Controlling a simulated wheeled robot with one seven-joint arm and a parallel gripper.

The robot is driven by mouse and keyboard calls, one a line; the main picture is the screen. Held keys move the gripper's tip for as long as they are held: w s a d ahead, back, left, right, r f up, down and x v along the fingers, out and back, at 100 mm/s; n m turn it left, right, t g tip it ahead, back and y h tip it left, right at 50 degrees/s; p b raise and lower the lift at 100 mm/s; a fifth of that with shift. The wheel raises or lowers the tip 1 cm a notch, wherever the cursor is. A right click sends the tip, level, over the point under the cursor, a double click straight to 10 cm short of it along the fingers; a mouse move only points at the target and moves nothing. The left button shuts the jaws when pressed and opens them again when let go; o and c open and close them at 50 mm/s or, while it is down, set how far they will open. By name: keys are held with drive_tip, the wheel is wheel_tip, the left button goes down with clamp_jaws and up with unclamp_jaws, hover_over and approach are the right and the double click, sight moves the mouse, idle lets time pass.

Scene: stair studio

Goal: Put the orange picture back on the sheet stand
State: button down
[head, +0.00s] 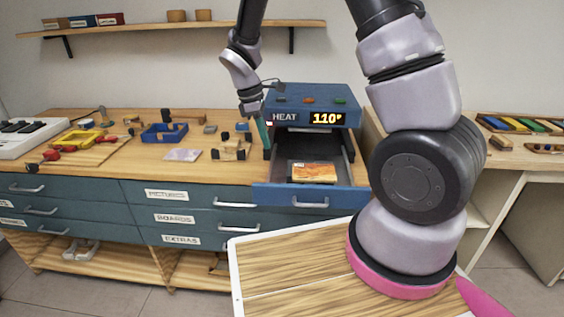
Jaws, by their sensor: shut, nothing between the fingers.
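The orange picture (314,172) lies flat in the pulled-out blue drawer (290,197) of the heater box (312,98), whose display reads 110°. A small wooden holder (230,151) stands on the bench left of the drawer; it may be the sheet stand, but I cannot tell for sure. My gripper (256,112) is shut and empty, beside the left side of the heater box, above the bench and apart from the picture. Its fingertips are small and partly unclear against the box.
A pale pink sheet (183,155), a blue tray (164,133) and a yellow frame (79,139) lie on the bench (120,158). Red-handled tools lie at the left. The open drawer juts over the bench front. A shelf (170,29) hangs on the wall.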

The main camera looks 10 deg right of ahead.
sight(296, 170)
drive_tip(key=x, duration=0.7)
drive_tip(key=shift+s+f, duration=0.1)
drive_tip(key=shift+f, duration=0.2)
drive_tip(key=d, duration=0.1)
drive_tip(key=s+d, duration=0.1)
drive_tip(key=d, duration=0.1)
drive_tip(key=shift+d+f, duration=0.1)
drive_tip(key=shift+f, duration=0.05)
drive_tip(key=shift+s+d, duration=0.1)
drive_tip(key=shift+d, duration=0.3)
drive_tip(key=d, duration=0.2)
drive_tip(key=shift+s+d, duration=0.3)
drive_tip(key=shift+s, duration=0.1)
drive_tip(key=shift+a, duration=0.1)
